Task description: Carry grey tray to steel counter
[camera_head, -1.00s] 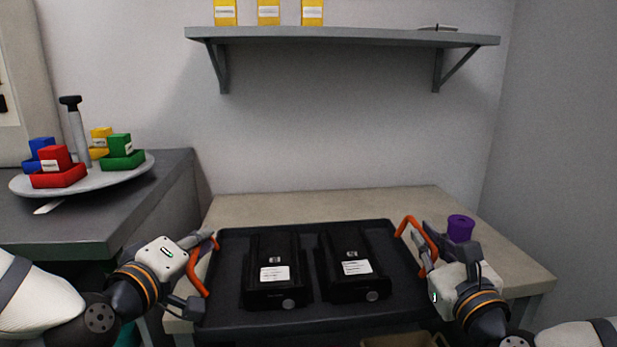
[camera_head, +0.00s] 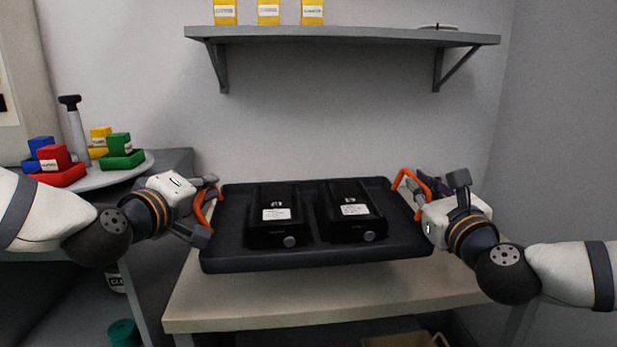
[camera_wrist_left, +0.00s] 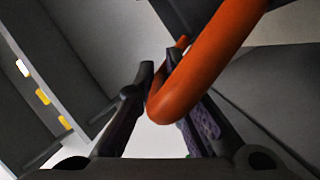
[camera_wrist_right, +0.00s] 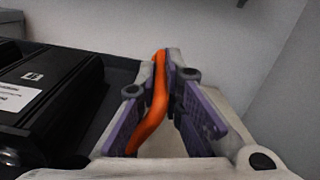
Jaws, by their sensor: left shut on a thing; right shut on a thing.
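The dark grey tray (camera_head: 315,260) is held up level above the beige-topped table, with two black devices (camera_head: 278,228) (camera_head: 350,222) lying in it. Both devices have white labels. My left gripper (camera_head: 208,192) is shut on the tray's left orange handle (camera_head: 199,214); that handle also passes between the fingers in the left wrist view (camera_wrist_left: 205,65). My right gripper (camera_head: 418,190) is shut on the right orange handle (camera_head: 400,177), which also shows in the right wrist view (camera_wrist_right: 152,115). A dark grey counter (camera_head: 172,162) stands at the left, partly hidden by my left arm.
The beige table (camera_head: 330,304) lies below the tray. A round turntable (camera_head: 135,168) with coloured bins is on the left counter. A wall shelf (camera_head: 340,35) with yellow boxes hangs above. A teal bin (camera_head: 122,333) is low at left; a cardboard box (camera_head: 395,340) is below the table.

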